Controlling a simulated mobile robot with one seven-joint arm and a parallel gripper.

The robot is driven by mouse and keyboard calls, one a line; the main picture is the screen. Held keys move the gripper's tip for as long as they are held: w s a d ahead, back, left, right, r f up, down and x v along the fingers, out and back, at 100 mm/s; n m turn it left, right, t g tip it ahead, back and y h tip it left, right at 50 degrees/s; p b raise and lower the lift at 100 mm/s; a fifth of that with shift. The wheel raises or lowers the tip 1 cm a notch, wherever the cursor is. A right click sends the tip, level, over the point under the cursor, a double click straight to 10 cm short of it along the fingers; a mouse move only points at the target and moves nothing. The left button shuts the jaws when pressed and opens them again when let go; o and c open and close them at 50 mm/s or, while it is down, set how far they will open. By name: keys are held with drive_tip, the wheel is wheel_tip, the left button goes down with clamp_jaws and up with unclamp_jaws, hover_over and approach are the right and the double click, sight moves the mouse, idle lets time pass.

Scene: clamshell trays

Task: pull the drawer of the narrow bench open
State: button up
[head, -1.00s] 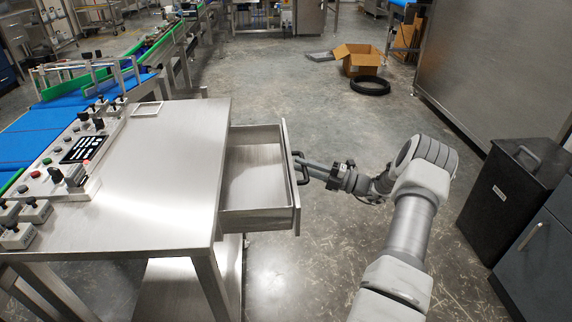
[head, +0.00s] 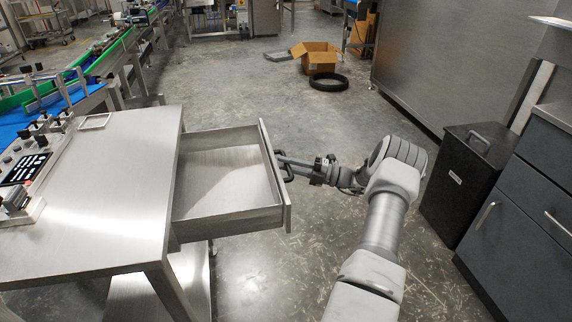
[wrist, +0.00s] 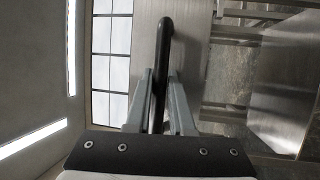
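The narrow bench (head: 110,190) is a steel table at the left of the head view. Its drawer (head: 225,222) stands well out from the bench's right side and is empty inside. The black bar handle (head: 285,168) is on the drawer's front panel. My gripper (head: 284,162) is at this handle, reaching in from the right. In the wrist view, the handle (wrist: 163,45) runs between the two grey fingers of my gripper (wrist: 160,78), which are closed in on it from both sides. The drawer front (wrist: 195,50) shows behind the handle.
A control panel (head: 30,170) sits on the bench's left part. A black bin (head: 465,180) and dark drawer cabinets (head: 510,235) stand at the right, beside my arm. A cardboard box (head: 320,60) and a black ring (head: 328,82) lie farther back. The floor between is clear.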

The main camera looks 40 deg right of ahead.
drive_tip(key=o, duration=0.4)
drive_tip(key=p+v, duration=0.1)
drive_tip(key=v, duration=1.6)
drive_tip(key=shift+d, duration=0.2)
